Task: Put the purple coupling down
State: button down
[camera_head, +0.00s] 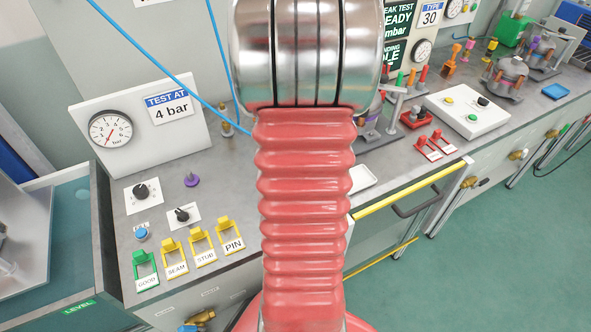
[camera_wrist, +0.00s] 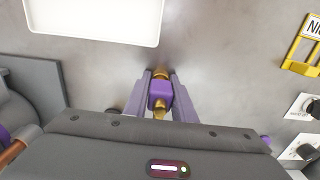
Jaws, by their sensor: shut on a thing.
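The purple coupling (camera_wrist: 160,95), with brass-coloured ends, is between the two fingers of my gripper (camera_wrist: 161,76) in the wrist view. The fingers are shut on it from both sides. The grey bench top (camera_wrist: 215,70) lies beyond it. I cannot tell whether the coupling touches the bench. In the head view my arm covers the middle of the picture, and neither my gripper nor the held coupling shows there.
A white tray (camera_wrist: 95,22) lies ahead and left of my gripper. A yellow holder (camera_wrist: 302,50) and black knobs are at the right. In the head view a small purple piece (camera_head: 191,180) stands on the bench near the gauge panel (camera_head: 135,125). Bare bench surrounds it.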

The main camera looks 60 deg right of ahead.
jog(key=shift+f, duration=0.1)
jog(key=c, duration=1.5)
grip_release()
notch_tip(320, 180, up, 12)
jog(key=shift+r, duration=0.15)
